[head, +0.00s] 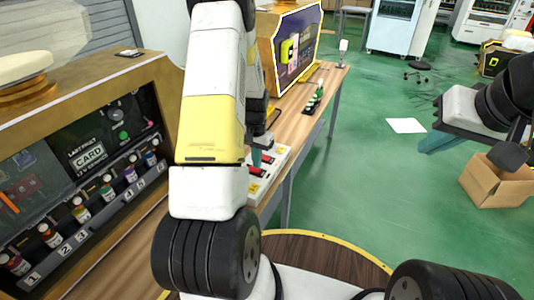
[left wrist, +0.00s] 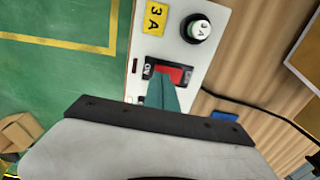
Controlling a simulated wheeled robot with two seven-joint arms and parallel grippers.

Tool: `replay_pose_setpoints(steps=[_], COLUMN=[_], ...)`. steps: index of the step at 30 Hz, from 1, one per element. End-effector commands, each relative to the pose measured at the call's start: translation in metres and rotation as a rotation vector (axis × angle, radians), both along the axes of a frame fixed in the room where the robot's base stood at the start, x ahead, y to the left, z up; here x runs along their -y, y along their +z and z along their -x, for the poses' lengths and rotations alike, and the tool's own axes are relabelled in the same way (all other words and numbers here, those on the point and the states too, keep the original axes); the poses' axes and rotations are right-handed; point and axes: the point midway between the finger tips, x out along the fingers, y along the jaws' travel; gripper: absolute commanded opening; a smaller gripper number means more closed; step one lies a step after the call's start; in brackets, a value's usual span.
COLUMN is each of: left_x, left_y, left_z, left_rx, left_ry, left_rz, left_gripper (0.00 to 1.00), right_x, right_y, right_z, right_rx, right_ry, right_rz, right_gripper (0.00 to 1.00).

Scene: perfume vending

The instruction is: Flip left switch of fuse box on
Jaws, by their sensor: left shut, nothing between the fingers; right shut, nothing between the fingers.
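The fuse box (head: 277,167) is a white panel on the wooden counter, with red switches and yellow labels, partly hidden by my left arm. In the left wrist view, the fuse box (left wrist: 204,62) shows a red rocker switch (left wrist: 172,73) in a black frame, beside a yellow "3 A" label and a round fuse holder. My left gripper (left wrist: 162,85) is shut and empty, with its teal fingertips at this switch, covering part of it; contact cannot be told. In the head view, the left gripper (head: 262,157) is over the panel. My right gripper (head: 437,143) is shut and empty, off to the right.
A vending machine with small bottles (head: 80,208) stands at the left. A wooden-framed box (head: 290,45) and small green bottles (head: 315,100) are farther along the counter. A black cable (left wrist: 258,107) runs beside the fuse box. A cardboard box (head: 495,185) sits on the green floor.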

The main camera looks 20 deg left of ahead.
Motion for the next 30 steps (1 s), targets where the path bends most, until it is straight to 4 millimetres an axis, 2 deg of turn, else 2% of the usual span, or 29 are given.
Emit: replay_pose_setpoints(steps=[30], left_x=[0.0000], left_y=[-0.0065], left_z=[0.0001], left_rx=[-0.001], left_ry=[0.000], left_rz=[0.000], left_gripper=[0.00], right_x=[0.0000], right_y=[0.0000], right_z=[0.0000], right_rx=[0.000], right_ry=[0.000], right_rz=[0.000], right_gripper=[0.00])
